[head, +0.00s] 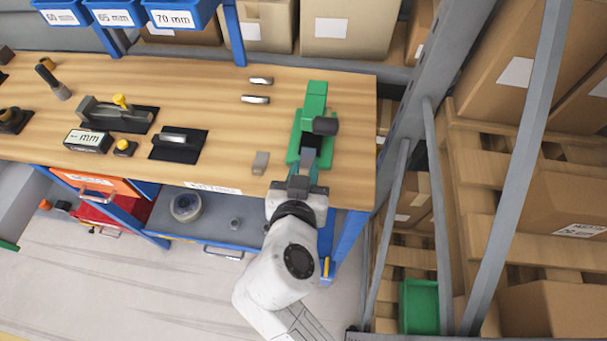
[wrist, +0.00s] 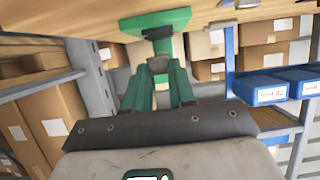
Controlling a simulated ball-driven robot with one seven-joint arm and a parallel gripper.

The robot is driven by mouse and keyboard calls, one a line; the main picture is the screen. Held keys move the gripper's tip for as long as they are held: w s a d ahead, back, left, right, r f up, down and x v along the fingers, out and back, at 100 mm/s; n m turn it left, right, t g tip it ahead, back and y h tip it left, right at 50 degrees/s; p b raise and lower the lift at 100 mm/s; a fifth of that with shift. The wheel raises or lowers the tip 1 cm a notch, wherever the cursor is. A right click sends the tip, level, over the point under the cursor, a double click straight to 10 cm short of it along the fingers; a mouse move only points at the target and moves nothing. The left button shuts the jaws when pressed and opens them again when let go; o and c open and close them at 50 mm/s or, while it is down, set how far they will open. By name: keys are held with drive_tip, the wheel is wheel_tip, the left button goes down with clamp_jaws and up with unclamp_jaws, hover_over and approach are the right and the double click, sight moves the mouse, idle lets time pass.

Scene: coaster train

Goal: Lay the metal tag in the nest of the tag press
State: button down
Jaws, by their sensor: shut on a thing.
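The green tag press (head: 316,92) stands at the right end of the bench, with a dark round knob on its right side. It also shows in the wrist view (wrist: 155,20), where the bench appears at the top. My gripper (head: 307,156) is at the press's near end, low over the bench's front edge. In the wrist view my gripper (wrist: 158,74) has its two greenish fingers closing on a small grey piece, which appears to be the metal tag (wrist: 157,63). The tag is not clear in the head view. The press's nest is hidden, so I cannot tell whether the tag touches it.
A small grey block (head: 260,162) lies left of the press. Two silver pieces (head: 262,80) lie farther back. Black pads with tools and a mm display (head: 88,140) are at left. A grey rack post (head: 430,60) stands close to the bench's right end.

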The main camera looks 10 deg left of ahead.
sight(307, 156)
drive_tip(key=shift+w+f+b, duration=0.45)
drive_tip(key=shift+f+b, duration=0.15)
drive_tip(key=shift+f, duration=0.15)
drive_tip(key=shift+w+f+b, duration=0.45)
drive_tip(key=shift+f+b, duration=0.15)
drive_tip(key=shift+f, duration=0.1)
drive_tip(key=shift+w+r, duration=0.1)
drive_tip(key=shift+w, duration=0.2)
drive_tip(key=shift+w+d+b, duration=0.15)
drive_tip(key=shift+w+b, duration=0.4)
drive_tip(key=shift+w, duration=1.95)
drive_tip(key=c, duration=0.9)
unclamp_jaws()
drive_tip(key=shift+o, duration=0.2)
drive_tip(key=shift+s, duration=0.1)
drive_tip(key=v, duration=1)
drive_tip(key=shift+s+r+b, duration=0.1)
drive_tip(key=shift+s+b, duration=0.2)
drive_tip(key=shift+b, duration=0.1)
